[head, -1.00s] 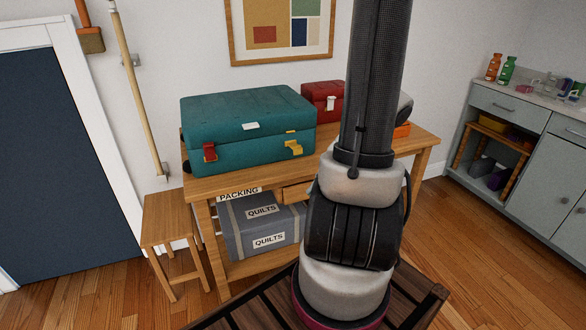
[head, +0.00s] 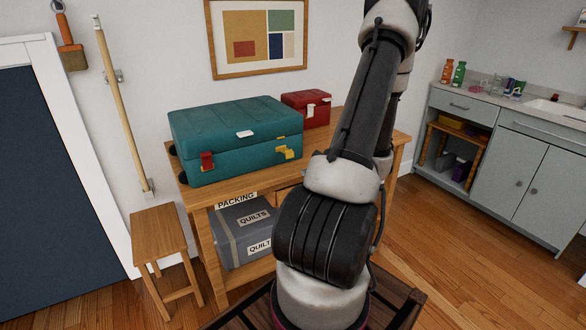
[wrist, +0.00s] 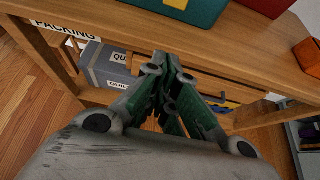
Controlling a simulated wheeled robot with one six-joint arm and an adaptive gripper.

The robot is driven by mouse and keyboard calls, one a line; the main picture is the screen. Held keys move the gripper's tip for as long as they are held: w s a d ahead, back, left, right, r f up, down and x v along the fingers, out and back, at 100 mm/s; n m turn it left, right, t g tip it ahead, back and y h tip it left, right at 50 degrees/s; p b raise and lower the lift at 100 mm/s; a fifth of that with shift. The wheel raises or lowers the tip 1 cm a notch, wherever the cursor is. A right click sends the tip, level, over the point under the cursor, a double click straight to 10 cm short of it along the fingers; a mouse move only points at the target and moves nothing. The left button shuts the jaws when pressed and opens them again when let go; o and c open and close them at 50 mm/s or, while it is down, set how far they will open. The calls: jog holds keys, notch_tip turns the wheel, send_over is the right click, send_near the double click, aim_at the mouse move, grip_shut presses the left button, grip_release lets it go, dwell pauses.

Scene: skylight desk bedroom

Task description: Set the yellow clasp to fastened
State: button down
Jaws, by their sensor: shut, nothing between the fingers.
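The yellow clasp (head: 288,153) is on the front of the teal case (head: 228,167), near its right end. A small yellow piece sits on the lid edge above it; the clasp's lower part seems to stick out from the case, but it is too small to tell its exact position. The case lid is down. My gripper (wrist: 165,62) shows in the wrist view, shut and empty, in front of the table edge and below the teal case (wrist: 192,10). The yellow clasp is not clear in the wrist view. My gripper is out of the head view.
The case stands on a wooden table (head: 215,194) with a red clasp (head: 206,161) at its left. A red box (head: 305,108) stands behind. A grey quilts box (head: 236,232) is on the shelf below. A stool (head: 160,232) stands at left. Open floor lies right.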

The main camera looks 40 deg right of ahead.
aim_at(291, 177)
jog(key=x, duration=0.9)
jog(key=shift+w+a+f, duration=0.1)
jog(key=shift+w, duration=0.05)
jog(key=shift+w+r, duration=0.2)
jog(key=shift+r, duration=0.4)
jog(key=shift+w+r, duration=0.25)
jog(key=shift+r, duration=0.4)
jog(key=shift+w+r, duration=0.2)
jog(key=shift+r, duration=0.4)
jog(key=shift+s+r+g, duration=0.1)
jog(key=shift+r+g, duration=0.15)
jog(key=shift+g, duration=0.15)
